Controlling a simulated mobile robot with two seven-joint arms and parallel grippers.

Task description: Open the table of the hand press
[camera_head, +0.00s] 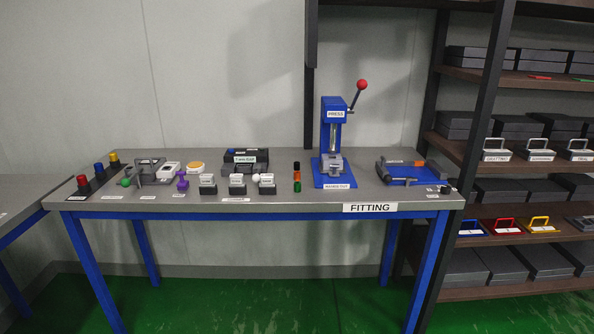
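The hand press (333,140) is a blue upright frame on a blue base plate, standing right of the middle of the grey workbench. It has a white "PRESS" label and a lever with a red ball (362,85) tilted up to the right. A grey metal part, seemingly its table (333,165), sits low in front of the column above the base. Whether this table is open or shut is too small to tell. Neither of my grippers shows in the head view.
The workbench (270,206), labelled "FITTING", holds several small blocks, a black bin (246,160), an orange-green cylinder (297,178) and a blue fixture (402,173) right of the press. A dark shelf rack (480,85) stands at right. Green floor in front is clear.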

